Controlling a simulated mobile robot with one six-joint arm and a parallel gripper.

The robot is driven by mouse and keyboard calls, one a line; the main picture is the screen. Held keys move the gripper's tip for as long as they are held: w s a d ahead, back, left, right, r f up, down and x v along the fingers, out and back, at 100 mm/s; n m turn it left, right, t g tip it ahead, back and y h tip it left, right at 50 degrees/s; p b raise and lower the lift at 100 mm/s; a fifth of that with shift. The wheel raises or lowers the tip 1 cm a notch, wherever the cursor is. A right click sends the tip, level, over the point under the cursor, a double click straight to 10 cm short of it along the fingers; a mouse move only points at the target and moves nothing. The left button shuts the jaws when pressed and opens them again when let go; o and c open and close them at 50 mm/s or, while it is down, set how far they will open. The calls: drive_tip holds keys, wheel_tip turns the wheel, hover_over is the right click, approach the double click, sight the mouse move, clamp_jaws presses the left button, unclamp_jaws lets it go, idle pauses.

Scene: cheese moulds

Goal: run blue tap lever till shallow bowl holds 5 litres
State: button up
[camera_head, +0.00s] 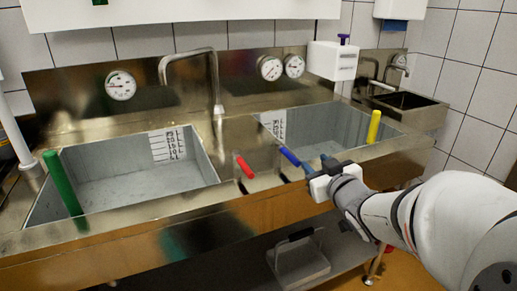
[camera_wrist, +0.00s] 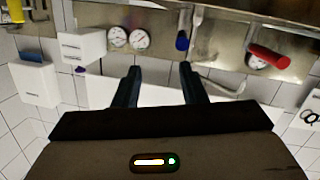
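The blue tap lever (camera_head: 290,156) sits on the steel strip between two sink bowls, right of a red lever (camera_head: 245,166). In the wrist view the blue lever (camera_wrist: 182,40) shows above my right finger and the red one (camera_wrist: 270,56) farther right. My gripper (camera_head: 316,163) is open and empty, just right of the blue lever; contact cannot be told. The left bowl (camera_head: 88,160) and the right bowl (camera_head: 343,117) each carry a litre scale. Which is shallower is unclear, and I make out no water in either. The spout (camera_head: 215,85) points down near the left bowl's back right corner.
A green post (camera_head: 62,184) stands at the left bowl and a yellow one (camera_head: 374,127) at the right bowl. Round gauges (camera_head: 270,68) and a white dispenser (camera_head: 332,60) are on the wall. A small steel basin (camera_head: 425,115) is at far right.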

sight(293, 157)
drive_tip(key=a+f+y+b, duration=0.1)
drive_tip(key=a+f+n+y+b, duration=0.1)
drive_tip(key=f+y, duration=0.1)
drive_tip(key=shift+w+n+t, duration=0.15)
drive_tip(key=shift+n+t, duration=0.15)
drive_tip(key=shift+t, duration=0.1)
drive_tip(key=b+x, duration=0.1)
drive_tip(key=x, duration=0.6)
drive_tip(key=shift+w, duration=0.15)
clamp_jaws()
